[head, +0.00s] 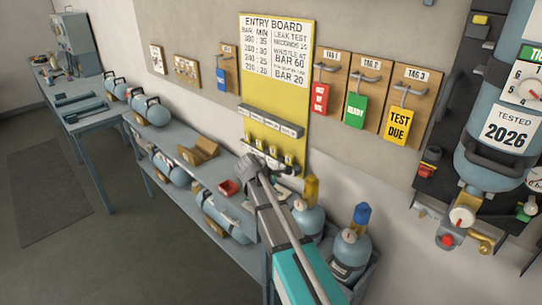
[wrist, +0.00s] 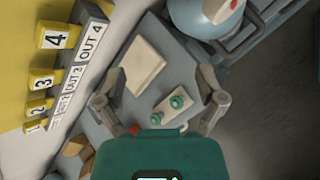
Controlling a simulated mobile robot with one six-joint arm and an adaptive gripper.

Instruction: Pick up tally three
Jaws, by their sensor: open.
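Tally three (wrist: 41,80) is a yellow tag with a black 3, at the left of the wrist view. It sits between tally two (wrist: 38,108) and tally four (wrist: 54,39), beside a grey rail with OUT labels (wrist: 76,75). In the head view the row of small yellow tallies (head: 289,160) is low on the yellow entry board, the digits too small to read. My gripper (wrist: 159,101) is open, its fingers apart with nothing between them. In the head view my gripper (head: 250,163) is near the row's lower left, over the bench.
Below my gripper, the bench top (wrist: 115,50) holds a pale plate (wrist: 142,55) and a block with green knobs (wrist: 172,105). A blue-grey cylinder (wrist: 218,12) stands close by.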

